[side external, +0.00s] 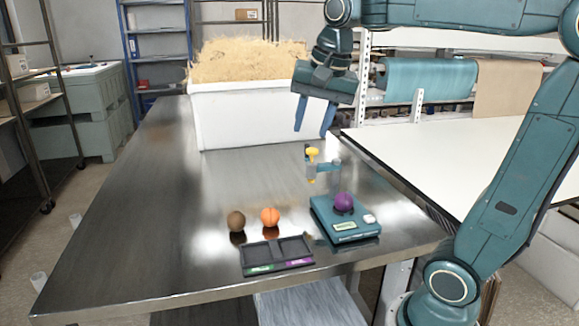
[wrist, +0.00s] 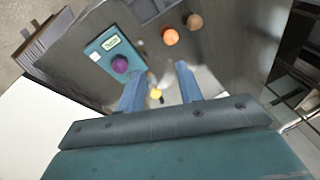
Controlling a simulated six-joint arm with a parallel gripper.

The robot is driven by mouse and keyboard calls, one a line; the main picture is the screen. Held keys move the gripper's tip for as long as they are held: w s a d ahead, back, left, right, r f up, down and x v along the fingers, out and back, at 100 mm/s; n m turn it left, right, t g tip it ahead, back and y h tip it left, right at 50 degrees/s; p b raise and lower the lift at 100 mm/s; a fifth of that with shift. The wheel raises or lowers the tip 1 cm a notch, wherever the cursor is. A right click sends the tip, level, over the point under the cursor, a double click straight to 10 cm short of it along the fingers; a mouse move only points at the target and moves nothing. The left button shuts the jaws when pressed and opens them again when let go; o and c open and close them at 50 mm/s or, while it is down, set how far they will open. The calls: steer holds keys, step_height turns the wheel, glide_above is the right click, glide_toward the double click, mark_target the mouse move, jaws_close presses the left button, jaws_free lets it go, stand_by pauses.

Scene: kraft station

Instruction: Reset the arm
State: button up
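My gripper (side external: 314,118) is raised above the steel table, in front of the white bin. Its two blue fingers are apart with nothing between them, and they point down. In the wrist view the open fingers (wrist: 160,88) show with the table below. A purple ball (side external: 343,203) rests on a teal scale (side external: 347,228); both also show in the wrist view, the ball (wrist: 119,64) on the scale (wrist: 103,48). An orange ball (side external: 270,217) and a brown ball (side external: 236,221) lie on the table left of the scale.
A dark two-compartment tray (side external: 277,265) with green and purple labels sits at the table's front. A small stand with a yellow-topped piece (side external: 312,153) stands behind the scale. A white bin of shavings (side external: 245,115) fills the table's back. The table's left side is clear.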

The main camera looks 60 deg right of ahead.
steer(key=s+a+f+n+t, duration=0.2)
steer(key=s+a+f+n, duration=0.5)
steer(key=s+f+n, duration=0.2)
steer(key=s+n, duration=0.2)
steer(key=n, duration=0.1)
steer(key=shift+s+a+f+y, duration=0.15)
steer(key=shift+s+f+y, duration=0.05)
steer(key=shift+s+y, duration=0.2)
